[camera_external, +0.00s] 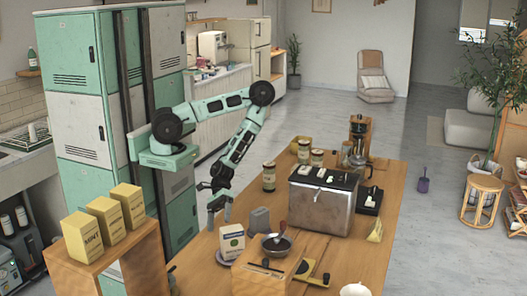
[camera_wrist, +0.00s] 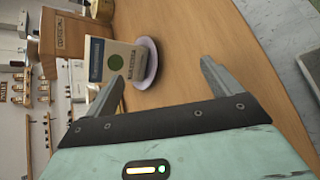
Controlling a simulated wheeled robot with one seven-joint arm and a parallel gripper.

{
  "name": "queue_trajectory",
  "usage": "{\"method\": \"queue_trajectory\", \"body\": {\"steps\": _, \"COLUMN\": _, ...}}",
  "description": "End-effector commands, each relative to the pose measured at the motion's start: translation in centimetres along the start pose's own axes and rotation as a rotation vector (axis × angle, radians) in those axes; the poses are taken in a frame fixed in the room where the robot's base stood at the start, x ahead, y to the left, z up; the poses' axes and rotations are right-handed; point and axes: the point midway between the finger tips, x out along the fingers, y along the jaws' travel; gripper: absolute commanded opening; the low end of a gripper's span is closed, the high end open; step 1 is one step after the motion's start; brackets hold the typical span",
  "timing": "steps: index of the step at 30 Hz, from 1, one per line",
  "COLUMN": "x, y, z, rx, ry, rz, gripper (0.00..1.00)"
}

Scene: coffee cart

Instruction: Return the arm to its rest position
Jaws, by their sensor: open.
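My gripper (camera_external: 219,209) hangs from my teal arm at the left edge of the wooden table in the external view. Its fingers point down, and it is apart from the white box beside it. In the wrist view my gripper (camera_wrist: 155,95) has its two fingers spread, with nothing held between them. A white box with a green dot (camera_wrist: 112,66) stands on a pale round dish (camera_wrist: 148,60) on the table beyond the fingers. The same white box (camera_external: 232,240) is just in front of my gripper in the external view.
The wooden table (camera_external: 375,238) holds a metal coffee machine (camera_external: 320,210), several jars, a dark bowl (camera_external: 276,244) and a grey container (camera_external: 260,221). Yellow boxes (camera_external: 103,216) stand on a wooden stand at left. Open floor (camera_external: 440,230) lies to the right.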

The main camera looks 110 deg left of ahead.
Motion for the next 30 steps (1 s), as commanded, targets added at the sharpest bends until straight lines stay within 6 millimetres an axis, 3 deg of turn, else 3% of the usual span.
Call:
{"method": "queue_trajectory", "body": {"steps": 3, "x": -2.7, "y": -0.3, "z": -2.2, "rx": 0.262, "ry": 0.087, "rz": -0.194, "gripper": 0.90}}
{"method": "queue_trajectory", "body": {"steps": 8, "x": -7.4, "y": -1.0, "z": -6.5, "rx": 0.487, "ry": 0.213, "rz": -0.445, "gripper": 0.90}}
{"method": "queue_trajectory", "body": {"steps": 12, "x": -13.6, "y": -1.0, "z": -10.3, "rx": 0.578, "ry": 0.350, "rz": -0.674, "gripper": 0.90}}
{"method": "queue_trajectory", "body": {"steps": 16, "x": -20.0, "y": -0.6, "z": -12.0, "rx": 0.580, "ry": 0.459, "rz": -0.853, "gripper": 0.90}}
{"method": "queue_trajectory", "body": {"steps": 20, "x": -25.8, "y": -0.1, "z": -11.5, "rx": 0.537, "ry": 0.530, "rz": -0.978, "gripper": 0.90}}
{"method": "queue_trajectory", "body": {"steps": 24, "x": -30.6, "y": 0.4, "z": -9.2, "rx": 0.466, "ry": 0.565, "rz": -1.037, "gripper": 0.90}}
{"method": "queue_trajectory", "body": {"steps": 30, "x": -33.8, "y": 0.6, "z": -4.7, "rx": 0.392, "ry": 0.546, "rz": -0.996, "gripper": 0.90}}
